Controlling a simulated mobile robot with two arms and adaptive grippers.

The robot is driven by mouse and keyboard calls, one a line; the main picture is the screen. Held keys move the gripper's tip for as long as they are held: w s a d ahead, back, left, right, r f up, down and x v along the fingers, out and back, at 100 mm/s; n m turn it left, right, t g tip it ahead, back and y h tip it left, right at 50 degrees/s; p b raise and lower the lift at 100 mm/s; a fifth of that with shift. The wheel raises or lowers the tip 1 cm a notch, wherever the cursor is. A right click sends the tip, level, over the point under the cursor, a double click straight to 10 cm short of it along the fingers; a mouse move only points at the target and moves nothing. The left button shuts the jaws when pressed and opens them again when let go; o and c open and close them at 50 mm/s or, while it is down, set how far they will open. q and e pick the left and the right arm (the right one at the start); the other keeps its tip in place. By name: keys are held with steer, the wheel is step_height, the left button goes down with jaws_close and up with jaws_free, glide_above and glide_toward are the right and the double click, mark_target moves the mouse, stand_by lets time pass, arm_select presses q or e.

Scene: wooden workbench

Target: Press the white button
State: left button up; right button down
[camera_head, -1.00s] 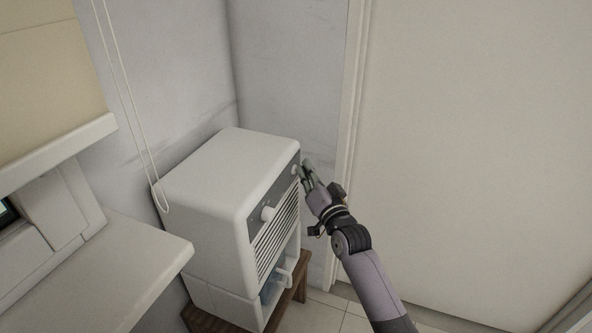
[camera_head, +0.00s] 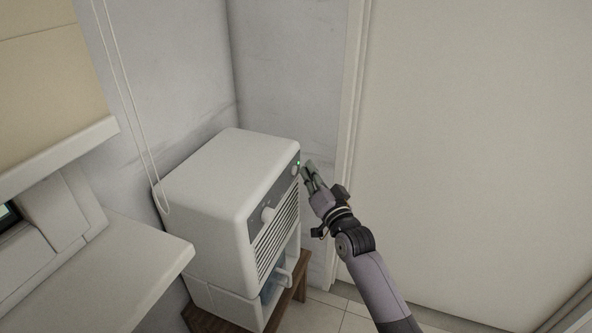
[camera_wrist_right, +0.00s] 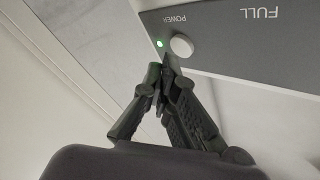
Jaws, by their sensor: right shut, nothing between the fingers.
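The white button (camera_wrist_right: 181,46) is a round knob on the grey front panel of a white appliance (camera_head: 225,170), beside the word POWER. It also shows small in the head view (camera_head: 295,171). A green light (camera_wrist_right: 160,44) glows next to it. My right gripper (camera_wrist_right: 161,77) is shut and empty, its fingertips just short of the panel near the button and light. In the head view, my right gripper (camera_head: 308,168) is just right of the panel, with a small gap. My left gripper is not in view.
A larger white dial (camera_head: 268,214) and a vent grille sit lower on the appliance, above a recess with a bluish container (camera_head: 274,287). The appliance stands on a wooden stool (camera_head: 301,280). A white counter (camera_head: 90,265) is at left, a white door (camera_head: 480,130) at right.

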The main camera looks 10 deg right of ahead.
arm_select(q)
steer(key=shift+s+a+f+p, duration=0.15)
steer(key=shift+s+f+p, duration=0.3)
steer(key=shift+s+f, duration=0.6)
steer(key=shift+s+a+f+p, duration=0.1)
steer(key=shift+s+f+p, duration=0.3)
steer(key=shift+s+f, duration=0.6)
arm_select(e)
steer(key=s+d, duration=0.3)
steer(key=d, duration=0.2)
steer(key=shift+s, duration=0.2)
